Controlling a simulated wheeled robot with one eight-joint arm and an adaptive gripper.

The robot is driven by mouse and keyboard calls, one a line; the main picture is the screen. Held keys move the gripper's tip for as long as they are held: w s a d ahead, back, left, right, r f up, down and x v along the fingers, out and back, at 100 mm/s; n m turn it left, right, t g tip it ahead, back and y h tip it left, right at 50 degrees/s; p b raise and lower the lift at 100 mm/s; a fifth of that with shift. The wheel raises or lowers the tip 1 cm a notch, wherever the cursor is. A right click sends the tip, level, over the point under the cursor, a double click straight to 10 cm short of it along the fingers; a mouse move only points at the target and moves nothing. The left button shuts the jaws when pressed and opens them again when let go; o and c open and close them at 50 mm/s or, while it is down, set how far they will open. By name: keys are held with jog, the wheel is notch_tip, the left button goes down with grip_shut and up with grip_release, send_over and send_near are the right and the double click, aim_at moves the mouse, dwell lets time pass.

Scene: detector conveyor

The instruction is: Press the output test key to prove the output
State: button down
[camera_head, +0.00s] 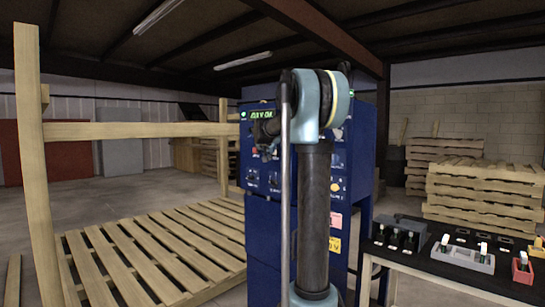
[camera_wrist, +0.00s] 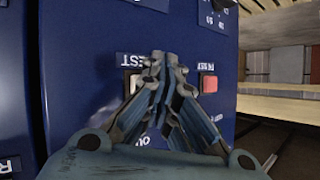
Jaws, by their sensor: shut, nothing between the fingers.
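The blue detector cabinet (camera_head: 259,222) stands in the middle of the head view, partly hidden behind my arm. In the wrist view its blue panel (camera_wrist: 85,60) carries a pale key (camera_wrist: 135,82) under a label ending in "EST", with part of an "OUT" label below. My gripper (camera_wrist: 164,58) is shut and empty in front of the panel. Its fingers cover the right part of the pale key and its labels; I cannot tell whether they touch it. A red key (camera_wrist: 209,83) under a partly readable "RESET" label sits just right of the fingers. My gripper (camera_head: 266,138) is dark and small in the head view.
A black-topped table (camera_head: 465,275) with small trays stands at the right. Stacked pallets (camera_head: 470,190) are behind it. A wooden frame (camera_head: 135,130) with a slatted deck (camera_head: 160,245) is close on the cabinet's left. A green display (camera_head: 262,114) is lit on the cabinet.

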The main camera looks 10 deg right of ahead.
jog(key=shift+w+d, duration=0.3)
jog(key=shift+d, duration=0.1)
dwell(0.6)
dwell(0.3)
jog(key=shift+s+a, duration=0.55)
jog(key=shift+a, duration=0.2)
jog(key=shift+s+a, duration=0.75)
jog(key=shift+a, duration=0.3)
jog(key=shift+s+a, duration=0.75)
jog(key=shift+a, duration=0.25)
